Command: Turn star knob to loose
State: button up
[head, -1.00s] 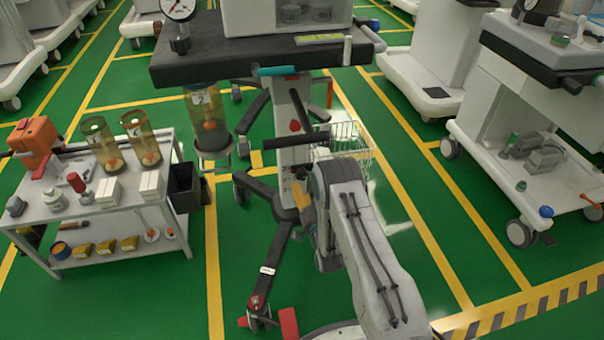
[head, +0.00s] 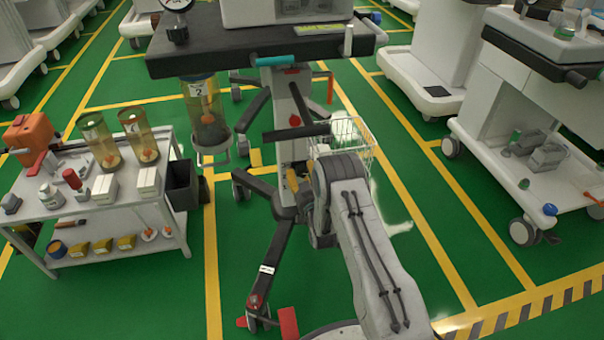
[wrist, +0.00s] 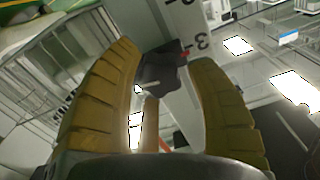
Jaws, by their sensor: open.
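The star knob (wrist: 162,68) is a dark grey lobed knob on a pale column (wrist: 183,30) printed with a 3, with a small red mark beside it. In the wrist view it sits between and slightly beyond the yellow fingertips of my gripper (wrist: 165,56). In the head view the cart's column (head: 298,95) rises behind my arm, which hides most of the gripper. I cannot make out the star knob clearly there.
A dark cart top (head: 240,48) overhangs the column. A wire basket (head: 350,138) is close to the right of it. Dark wheeled legs (head: 272,240) spread below. A side table (head: 120,215) with canisters and boxes stands left.

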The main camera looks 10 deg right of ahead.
jog(key=shift+w, duration=0.65)
jog(key=shift+c, duration=0.4)
jog(key=shift+r, duration=0.1)
jog(key=c, duration=0.8)
